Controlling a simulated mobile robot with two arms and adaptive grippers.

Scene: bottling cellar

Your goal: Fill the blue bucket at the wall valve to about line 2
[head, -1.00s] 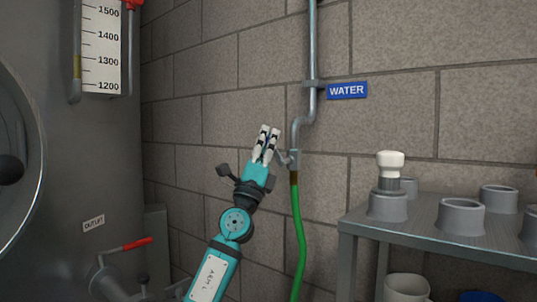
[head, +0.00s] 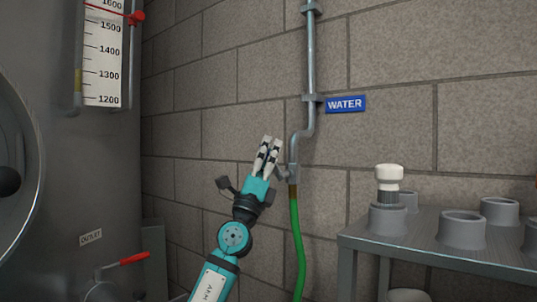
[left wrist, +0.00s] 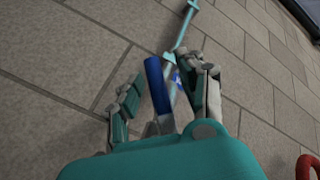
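My left gripper (head: 268,148) is up at the wall valve (head: 284,172), on the grey water pipe (head: 311,60). In the left wrist view the blue valve handle (left wrist: 157,82) stands between my two fingers (left wrist: 166,98). Gaps show on both sides of it, so the fingers look open around it. The handle is mostly hidden by the fingers in the head view. A green hose (head: 298,240) hangs from the valve outlet, and its lower end is out of view. The blue bucket and its lines are not in view now. My right gripper is not in view.
A blue WATER sign (head: 346,104) is on the block wall. A steel tank (head: 60,170) with a red-handled outlet (head: 134,258) stands at left.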

